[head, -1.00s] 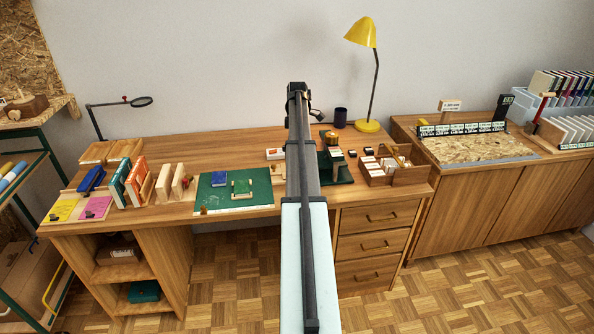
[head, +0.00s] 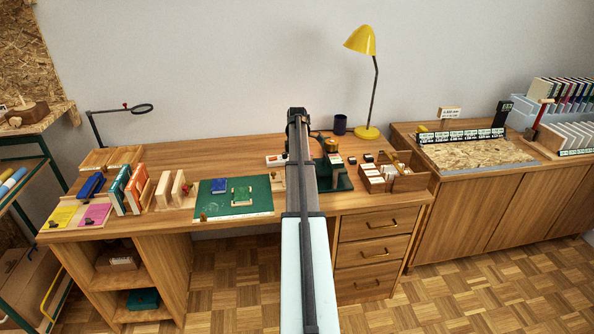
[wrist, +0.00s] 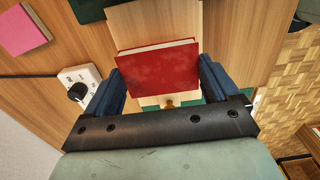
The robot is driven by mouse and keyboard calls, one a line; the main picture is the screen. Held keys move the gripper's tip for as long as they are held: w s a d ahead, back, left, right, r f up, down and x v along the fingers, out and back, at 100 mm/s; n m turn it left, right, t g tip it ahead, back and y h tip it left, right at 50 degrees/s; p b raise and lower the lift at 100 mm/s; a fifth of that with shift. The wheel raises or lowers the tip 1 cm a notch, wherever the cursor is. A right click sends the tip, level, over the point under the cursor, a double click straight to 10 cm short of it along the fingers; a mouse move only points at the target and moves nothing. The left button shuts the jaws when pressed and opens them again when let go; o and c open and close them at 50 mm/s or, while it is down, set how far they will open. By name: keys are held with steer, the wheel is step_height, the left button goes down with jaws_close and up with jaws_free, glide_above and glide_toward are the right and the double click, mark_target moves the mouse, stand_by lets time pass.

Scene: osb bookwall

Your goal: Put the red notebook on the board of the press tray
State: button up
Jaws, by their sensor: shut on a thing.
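The red notebook (wrist: 160,68) lies between the two blue fingers of my gripper (wrist: 165,85) in the wrist view. The fingers are shut on its sides. Beneath it in the wrist view is a pale wooden board (wrist: 150,22) with a small brass knob (wrist: 168,103) near the lower edge. The notebook overlaps the board; I cannot tell whether it touches it. In the head view my arm hides the gripper and the notebook, and only a pale strip of the board (head: 278,181) shows left of the arm.
A green mat (head: 215,207) with a blue and a green book lies to the left. A white power strip (wrist: 78,84) is beside the board on the wall side. A dark green press (head: 340,183) and a wooden compartment box (head: 408,183) stand right of my arm.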

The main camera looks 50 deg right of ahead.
steer(key=shift+f, duration=1.6)
steer(key=shift+f, duration=0.15)
steer(key=o, duration=0.8)
step_height(320, 180, up, 12)
steer(key=shift+r, duration=0.2)
